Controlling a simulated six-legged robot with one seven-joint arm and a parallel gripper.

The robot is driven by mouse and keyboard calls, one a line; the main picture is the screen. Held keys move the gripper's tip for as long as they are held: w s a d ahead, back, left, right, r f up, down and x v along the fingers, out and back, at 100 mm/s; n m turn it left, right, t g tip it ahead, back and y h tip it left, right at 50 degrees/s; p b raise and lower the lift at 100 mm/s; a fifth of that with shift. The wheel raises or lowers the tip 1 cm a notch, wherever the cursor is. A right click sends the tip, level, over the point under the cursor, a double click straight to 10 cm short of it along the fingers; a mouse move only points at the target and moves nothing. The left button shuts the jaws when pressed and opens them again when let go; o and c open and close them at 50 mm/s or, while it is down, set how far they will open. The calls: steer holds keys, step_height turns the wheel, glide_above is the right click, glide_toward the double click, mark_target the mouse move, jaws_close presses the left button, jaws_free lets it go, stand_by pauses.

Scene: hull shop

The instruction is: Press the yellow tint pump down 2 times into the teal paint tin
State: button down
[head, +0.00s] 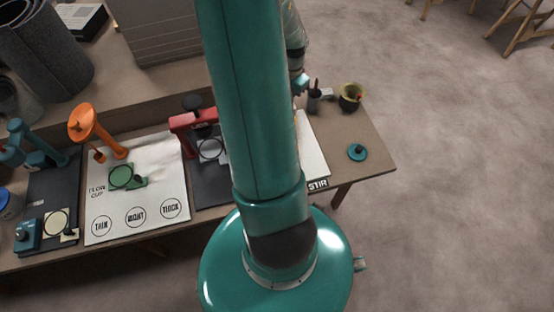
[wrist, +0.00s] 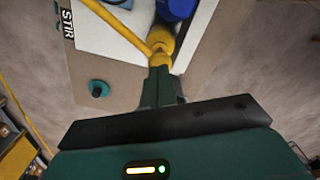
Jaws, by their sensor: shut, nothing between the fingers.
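The yellow tint pump (wrist: 161,42) shows in the wrist view just beyond my fingertips, with a long yellow spout running up and left. My gripper (wrist: 159,76) is shut and empty, its tips overlapping the lower yellow part in the picture; I cannot tell whether they touch. A blue round body (wrist: 178,8) is beside the pump at the top edge. A teal piece (wrist: 120,3) shows at the top edge, possibly the paint tin; most of it is cut off. In the head view my arm hides the pump and gripper.
A teal disc with a knob (head: 357,152) lies near the bench's right end, also in the wrist view (wrist: 97,88). A white STIR sheet (head: 312,150) is partly behind my arm. Left stand an orange pump (head: 82,122) and a red device (head: 183,122). Open floor lies right.

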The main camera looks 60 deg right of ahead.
steer(key=shift+f, duration=1.35)
steer(key=shift+r, duration=1.5)
steer(key=shift+r, duration=3)
